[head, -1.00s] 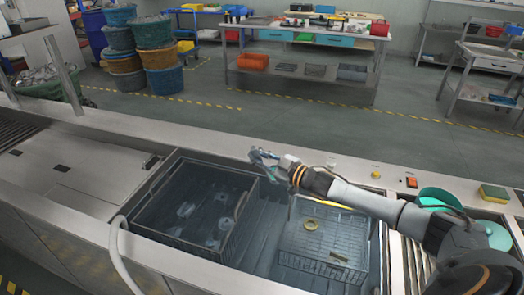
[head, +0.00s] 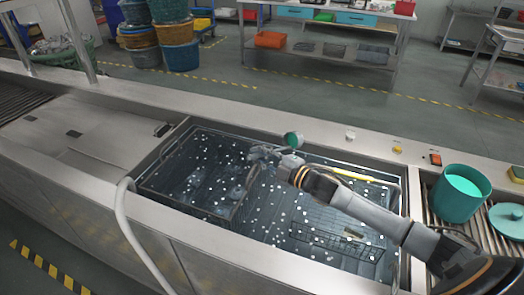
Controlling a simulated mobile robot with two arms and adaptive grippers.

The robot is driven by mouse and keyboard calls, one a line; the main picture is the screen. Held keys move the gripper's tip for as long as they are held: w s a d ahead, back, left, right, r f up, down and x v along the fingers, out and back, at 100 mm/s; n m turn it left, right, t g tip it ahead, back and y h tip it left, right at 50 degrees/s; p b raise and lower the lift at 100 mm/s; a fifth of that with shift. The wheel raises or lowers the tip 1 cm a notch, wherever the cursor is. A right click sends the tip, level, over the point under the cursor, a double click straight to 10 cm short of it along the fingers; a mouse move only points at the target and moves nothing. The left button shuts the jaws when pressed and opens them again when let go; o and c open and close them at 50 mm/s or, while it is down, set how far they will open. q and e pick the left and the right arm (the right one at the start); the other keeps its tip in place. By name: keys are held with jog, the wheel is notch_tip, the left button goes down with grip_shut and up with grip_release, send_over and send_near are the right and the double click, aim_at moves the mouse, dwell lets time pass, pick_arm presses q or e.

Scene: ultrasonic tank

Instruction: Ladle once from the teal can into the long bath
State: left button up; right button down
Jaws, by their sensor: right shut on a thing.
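The teal can (head: 459,203) stands open at the right on the slatted ledge, with lighter teal content inside. The long bath (head: 408,235) is sunk in the metal counter and holds clear liquid dotted with many white specks. My right gripper (head: 262,153) is over the bath near its far edge, shut on what seems to be the ladle. A small round teal piece (head: 293,139), probably the ladle's cup, shows just beyond the gripper; the handle cannot be made out. My left gripper is out of view.
A teal lid (head: 508,217) lies right of the can. A dark basket (head: 160,172) sits in the bath's left part; a second basket (head: 335,241) lies under my arm. A white hose (head: 124,215) hangs over the front edge. A red switch (head: 436,159) is on the back ledge.

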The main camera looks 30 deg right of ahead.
notch_tip(320, 180, down, 10)
jog(key=n+b, duration=0.7)
jog(key=b, duration=0.3)
jog(key=shift+r, duration=0.2)
